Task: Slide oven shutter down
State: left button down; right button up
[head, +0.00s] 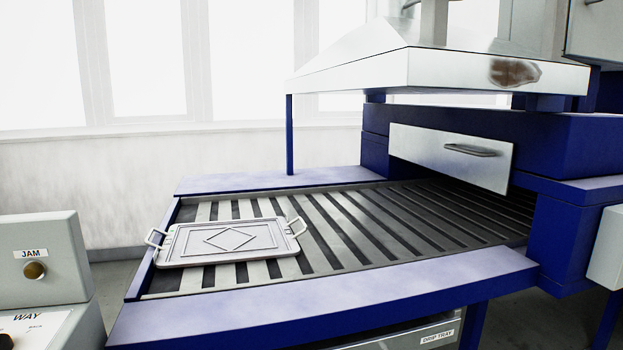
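The oven shutter (435,154) is a flat light metal plate with a dark bar handle (470,150) on its right half. It hangs on the front of the blue oven housing (540,135), above the slatted conveyor. A dark gap shows between its lower edge and the conveyor bed, widest at the right. Neither of my grippers is in the head view.
A metal tray (228,241) with two end handles lies on the slatted conveyor (345,262). A metal hood (440,72) overhangs the oven on a blue post (290,135). A grey control box (40,258) labelled JAM stands at the left.

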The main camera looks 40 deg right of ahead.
aim_at(485, 162)
jog(key=z, duration=1.8)
